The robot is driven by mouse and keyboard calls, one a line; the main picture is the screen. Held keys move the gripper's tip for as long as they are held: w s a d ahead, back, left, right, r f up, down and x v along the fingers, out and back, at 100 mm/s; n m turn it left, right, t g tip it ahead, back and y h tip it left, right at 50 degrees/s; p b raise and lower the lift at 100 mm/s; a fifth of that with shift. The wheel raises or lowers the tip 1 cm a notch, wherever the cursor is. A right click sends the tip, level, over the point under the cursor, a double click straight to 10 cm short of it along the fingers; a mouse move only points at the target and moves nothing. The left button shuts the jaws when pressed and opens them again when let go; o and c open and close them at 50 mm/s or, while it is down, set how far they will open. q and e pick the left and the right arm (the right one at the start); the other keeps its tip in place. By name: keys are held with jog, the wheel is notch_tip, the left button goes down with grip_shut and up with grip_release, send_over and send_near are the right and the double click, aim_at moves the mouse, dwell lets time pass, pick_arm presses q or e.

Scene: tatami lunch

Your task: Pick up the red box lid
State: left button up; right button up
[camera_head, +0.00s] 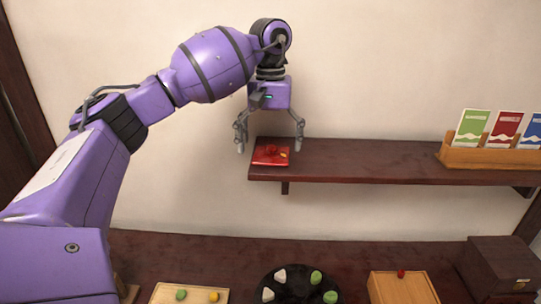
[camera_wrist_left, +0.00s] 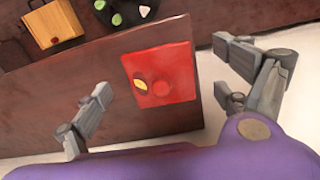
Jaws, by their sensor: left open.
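The red box lid (camera_head: 270,156) lies flat at the left end of the dark wall shelf. It is a square red lid with a round red knob and a small yellow mark. In the left wrist view the lid (camera_wrist_left: 166,78) lies between the two fingers, farther out than their tips. My left gripper (camera_head: 270,146) is open and empty, pointing down above the lid, with its fingers spread to either side. It also shows in the left wrist view (camera_wrist_left: 168,95). My right gripper is in neither view.
The dark shelf (camera_head: 370,163) is bare between the lid and a wooden card holder (camera_head: 480,158) at right. On the lower table are a tray (camera_head: 165,296), a round black plate (camera_head: 290,273) with several pieces, a wooden box (camera_head: 400,290) and a dark box (camera_head: 497,268).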

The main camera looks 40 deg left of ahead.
pick_arm(q)
jog(key=shift+d+f, duration=0.1)
jog(key=shift+f, duration=0.95)
jog(key=c, duration=1.2)
jog(key=shift+r, duration=0.1)
jog(key=shift+c, duration=0.2)
